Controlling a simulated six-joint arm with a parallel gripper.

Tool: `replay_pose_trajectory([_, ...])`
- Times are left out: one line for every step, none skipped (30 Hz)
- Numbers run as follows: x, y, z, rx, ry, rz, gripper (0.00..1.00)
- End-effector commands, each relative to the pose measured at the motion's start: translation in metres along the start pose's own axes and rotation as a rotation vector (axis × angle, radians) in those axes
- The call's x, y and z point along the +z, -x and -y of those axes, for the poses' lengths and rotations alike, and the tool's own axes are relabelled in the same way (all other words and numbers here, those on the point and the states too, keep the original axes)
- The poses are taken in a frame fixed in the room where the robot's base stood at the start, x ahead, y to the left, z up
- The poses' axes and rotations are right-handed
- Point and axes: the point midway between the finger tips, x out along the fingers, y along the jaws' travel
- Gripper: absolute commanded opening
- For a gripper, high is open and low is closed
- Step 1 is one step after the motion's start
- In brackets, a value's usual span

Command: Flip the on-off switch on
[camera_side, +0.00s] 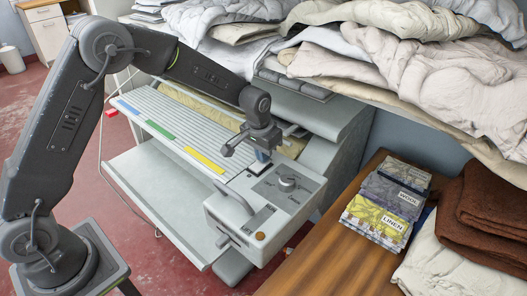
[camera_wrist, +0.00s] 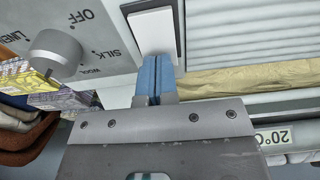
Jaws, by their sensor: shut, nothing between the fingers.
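The on-off switch (camera_wrist: 153,30) is a white rectangular rocker in a dark frame on the grey control panel (camera_wrist: 100,18), at the top of the wrist view. In the side view my gripper hides most of it. My gripper (camera_wrist: 158,78) is shut and empty, its two blue fingertips pressed together. The tips lie over the near edge of the switch in the wrist view; I cannot tell whether they touch it. In the side view my gripper (camera_side: 262,157) points down at the panel's back left part.
A round dial (camera_side: 288,184) marked OFF, SILK, WOOL and LINEN (camera_wrist: 55,53) is beside the switch. The slatted ironer bed (camera_side: 170,122) stretches left. Labelled cloth stacks (camera_side: 385,205) and brown fabric (camera_side: 495,205) lie on the wooden table (camera_side: 325,262). Piled linens (camera_side: 370,60) overhang behind.

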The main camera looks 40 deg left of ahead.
Motion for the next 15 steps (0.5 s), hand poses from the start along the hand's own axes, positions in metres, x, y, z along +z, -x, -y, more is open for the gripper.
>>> replay_pose_trajectory([-0.0001, 0.0000, 0.0000, 0.000, 0.000, 0.000, 0.00])
replay_pose_trajectory([-0.0002, -0.0009, 0.0000, 0.000, 0.000, 0.000, 0.00])
replay_pose_trajectory([-0.0006, -0.0033, 0.0000, 0.000, 0.000, 0.001, 0.00])
replay_pose_trajectory([-0.0012, -0.0061, 0.0000, 0.000, 0.000, 0.002, 0.00])
replay_pose_trajectory([-0.0015, -0.0058, -0.0001, 0.000, 0.000, 0.000, 0.00])
replay_pose_trajectory([-0.0013, -0.0054, -0.0001, 0.000, 0.000, 0.000, 0.00])
replay_pose_trajectory([-0.0011, -0.0056, 0.0000, 0.000, 0.000, 0.001, 0.00])
replay_pose_trajectory([-0.0010, -0.0058, 0.0000, 0.000, 0.000, 0.001, 0.00])
replay_pose_trajectory([-0.0008, -0.0060, 0.0000, 0.000, 0.000, 0.002, 0.00])
replay_pose_trajectory([-0.0006, -0.0062, 0.0000, 0.000, 0.000, 0.002, 0.00])
replay_pose_trajectory([-0.0004, -0.0062, 0.0000, 0.000, 0.000, 0.003, 0.00])
replay_pose_trajectory([0.0000, -0.0062, 0.0000, 0.000, 0.000, 0.003, 0.00])
replay_pose_trajectory([0.0005, -0.0061, 0.0000, 0.000, -0.001, 0.004, 0.00])
replay_pose_trajectory([0.0012, -0.0059, 0.0000, -0.001, -0.001, 0.004, 0.00])
replay_pose_trajectory([0.0023, -0.0054, 0.0000, -0.001, -0.001, 0.005, 0.00])
